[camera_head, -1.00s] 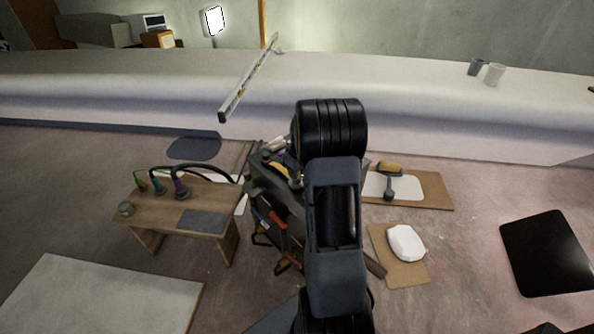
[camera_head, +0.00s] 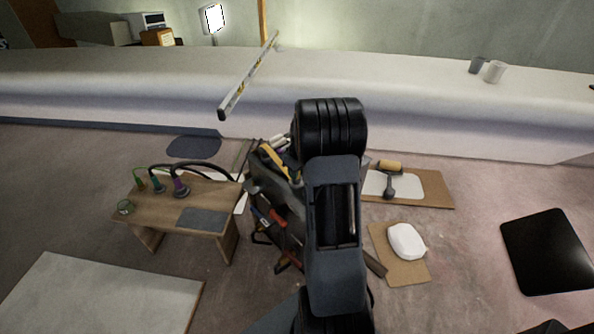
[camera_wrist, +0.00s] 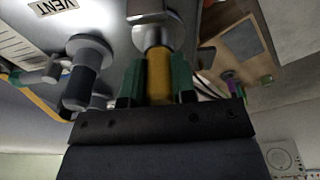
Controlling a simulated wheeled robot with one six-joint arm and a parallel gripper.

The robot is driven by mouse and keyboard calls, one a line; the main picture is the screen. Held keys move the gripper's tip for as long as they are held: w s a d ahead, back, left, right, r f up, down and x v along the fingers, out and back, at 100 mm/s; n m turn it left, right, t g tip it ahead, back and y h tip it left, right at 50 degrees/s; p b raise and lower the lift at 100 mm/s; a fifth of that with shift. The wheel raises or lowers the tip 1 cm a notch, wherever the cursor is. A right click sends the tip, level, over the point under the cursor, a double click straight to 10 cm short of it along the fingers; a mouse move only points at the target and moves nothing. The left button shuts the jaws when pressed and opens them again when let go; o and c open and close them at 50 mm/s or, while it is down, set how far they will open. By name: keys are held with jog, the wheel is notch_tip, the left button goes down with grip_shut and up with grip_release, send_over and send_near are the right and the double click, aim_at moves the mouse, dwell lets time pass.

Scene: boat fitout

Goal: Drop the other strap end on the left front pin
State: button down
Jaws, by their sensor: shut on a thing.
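In the wrist view my gripper (camera_wrist: 157,66) has green fingers closed on either side of a yellow piece (camera_wrist: 158,78), which I take to be the strap end. A grey metal stud (camera_wrist: 152,36) stands right at its far end; whether they touch is unclear. A second stud with a dark sleeve (camera_wrist: 83,78) stands to the left, on a grey surface marked VENT. I cannot tell which stud is the left front pin. A thin yellow band (camera_wrist: 38,102) runs at the far left. In the head view my arm hides the gripper; a yellow strip (camera_head: 273,161) shows beside it.
A low wooden bench (camera_head: 150,211) with coloured fittings and a black hose stands left of the grey tool-filled unit (camera_head: 268,190). Boards with a roller (camera_head: 390,167) and a white block (camera_head: 406,241) lie right. A black mat (camera_head: 546,252) lies far right.

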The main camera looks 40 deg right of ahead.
jog(key=c, duration=0.8)
grip_release()
jog(key=shift+c, duration=0.2)
jog(key=shift+o, duration=0.3)
jog(key=o, duration=0.5)
jog(key=shift+r+p, duration=3.1)
jog(key=shift+r, duration=1.2)
